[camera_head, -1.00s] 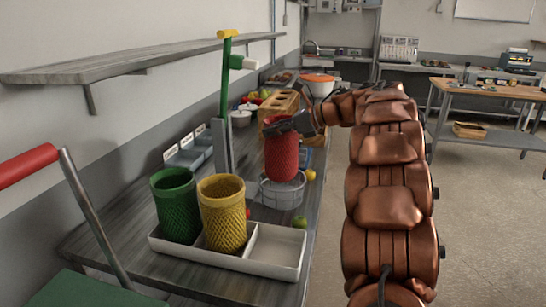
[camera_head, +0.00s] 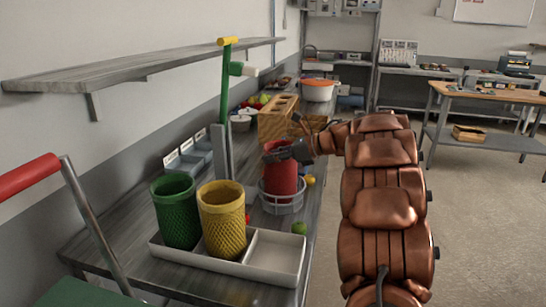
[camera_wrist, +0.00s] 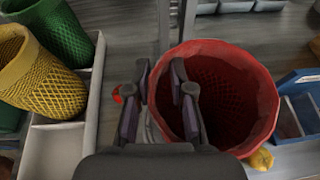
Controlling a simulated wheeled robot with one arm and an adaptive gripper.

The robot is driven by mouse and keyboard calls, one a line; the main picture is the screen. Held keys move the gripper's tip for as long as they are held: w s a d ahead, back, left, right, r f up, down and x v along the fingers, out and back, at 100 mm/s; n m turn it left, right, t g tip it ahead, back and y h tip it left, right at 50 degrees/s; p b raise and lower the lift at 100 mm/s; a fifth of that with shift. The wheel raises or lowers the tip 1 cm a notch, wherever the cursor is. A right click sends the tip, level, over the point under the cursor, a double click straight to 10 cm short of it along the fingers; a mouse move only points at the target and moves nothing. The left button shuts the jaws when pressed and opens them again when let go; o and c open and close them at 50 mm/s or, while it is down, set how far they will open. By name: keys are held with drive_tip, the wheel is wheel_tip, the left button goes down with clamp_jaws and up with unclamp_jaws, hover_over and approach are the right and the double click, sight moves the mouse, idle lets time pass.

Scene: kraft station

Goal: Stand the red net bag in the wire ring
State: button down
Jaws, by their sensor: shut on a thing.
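The red net bag (camera_head: 282,183) stands upright, its lower part inside the wire ring (camera_head: 284,207) on the bench. My gripper (camera_head: 277,156) is shut on the bag's rim at its left side. In the wrist view the red net bag (camera_wrist: 262,100) shows its open mouth, with one finger inside and one outside the near wall at my gripper (camera_wrist: 160,100). Whether the bag's base touches the bench is hidden.
A white tray (camera_head: 276,255) holds a green net bag (camera_head: 175,210) and a yellow net bag (camera_head: 222,218); its right compartment is empty. A green post (camera_head: 225,90) rises behind, and a wooden block (camera_head: 276,122) stands beyond.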

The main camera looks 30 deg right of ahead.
drive_tip(key=shift+f+b, duration=0.35)
drive_tip(key=shift+b, duration=0.2)
drive_tip(key=c, duration=1)
unclamp_jaws()
drive_tip(key=shift+r, duration=0.2)
drive_tip(key=shift+r+p, duration=0.45)
drive_tip(key=shift+p, duration=0.5)
drive_tip(key=b+v, duration=0.3)
drive_tip(key=v, duration=0.8)
drive_tip(key=shift+s+d+b, duration=0.25)
drive_tip(key=shift+s+b, duration=0.05)
drive_tip(key=shift+r, duration=0.1)
